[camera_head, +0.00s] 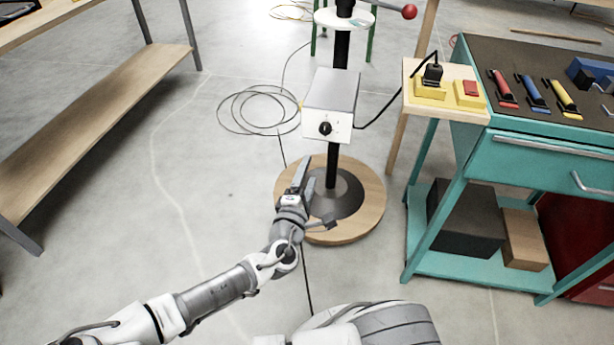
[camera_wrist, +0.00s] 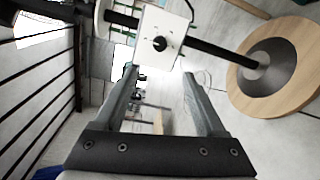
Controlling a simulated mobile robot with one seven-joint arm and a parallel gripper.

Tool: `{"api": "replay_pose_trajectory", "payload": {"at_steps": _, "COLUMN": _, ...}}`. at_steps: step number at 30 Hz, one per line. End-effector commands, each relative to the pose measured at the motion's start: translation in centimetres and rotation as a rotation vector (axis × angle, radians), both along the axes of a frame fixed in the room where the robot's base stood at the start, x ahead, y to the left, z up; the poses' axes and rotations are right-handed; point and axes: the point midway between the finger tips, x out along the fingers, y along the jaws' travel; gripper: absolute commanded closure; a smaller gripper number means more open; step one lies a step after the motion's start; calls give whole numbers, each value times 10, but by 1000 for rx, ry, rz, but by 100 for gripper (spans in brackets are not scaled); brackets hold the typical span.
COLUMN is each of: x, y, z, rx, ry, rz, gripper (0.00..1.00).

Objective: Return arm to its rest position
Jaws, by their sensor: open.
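My gripper (camera_head: 304,178) is at the end of my arm, which reaches up from the lower left in the head view. In the wrist view my gripper (camera_wrist: 160,78) has its two fingers spread apart with nothing between them. A white box with a black knob (camera_head: 328,108) is mounted on a black post, beyond the fingertips in the head view. The box also shows in the wrist view (camera_wrist: 150,28), past the fingers. I cannot tell the exact gap between fingertips and box.
The post stands on a round wooden base (camera_head: 358,218), close to my gripper in the picture. A teal workbench (camera_head: 535,155) with tools stands at the right. A wooden bench (camera_head: 90,120) is at the left. A cable coil (camera_head: 255,110) lies on the floor.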

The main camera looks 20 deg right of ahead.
Motion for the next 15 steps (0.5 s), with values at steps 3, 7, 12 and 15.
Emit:
{"api": "replay_pose_trajectory", "payload": {"at_steps": 3, "x": -6, "y": 4, "z": 1, "rx": -1, "ry": 0, "rz": 1, "gripper": 27}}
{"api": "replay_pose_trajectory", "payload": {"at_steps": 7, "x": -8, "y": 5, "z": 1, "rx": -1, "ry": 1, "rz": 0, "gripper": 27}}
{"api": "replay_pose_trajectory", "payload": {"at_steps": 12, "x": -8, "y": 5, "z": 0, "rx": -1, "ry": 1, "rz": 0, "gripper": 27}}
{"api": "replay_pose_trajectory", "payload": {"at_steps": 15, "x": -8, "y": 5, "z": 0, "rx": -1, "ry": 1, "rz": 0, "gripper": 27}}
